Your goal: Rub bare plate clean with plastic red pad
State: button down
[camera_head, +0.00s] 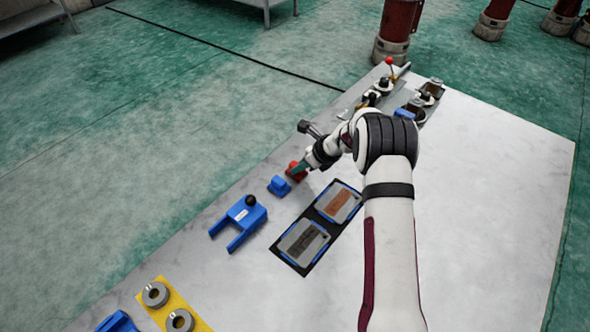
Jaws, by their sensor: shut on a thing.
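My gripper (299,171) is shut on a small red pad (293,173) near the table's left edge. The fingers partly hide the pad, and I cannot tell whether it touches the table. Two grey plates with blue edging lie side by side on a black mat (281,257), to the right of and below my gripper in the picture. The upper plate (325,209) bears an orange-brown patch. The lower plate (291,241) bears a dark patch. I cannot tell for sure which one is the bare plate. My gripper is apart from both plates.
A small blue block (279,186) stands close to the red pad. A blue forked fixture with a black knob (240,218) lies left of the mat. A yellow strip with metal rings (192,318) is at the front; several metal fittings (428,94) stand at the back. The table's right side (490,200) is clear.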

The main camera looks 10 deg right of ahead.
jog(key=shift+r, duration=2.55)
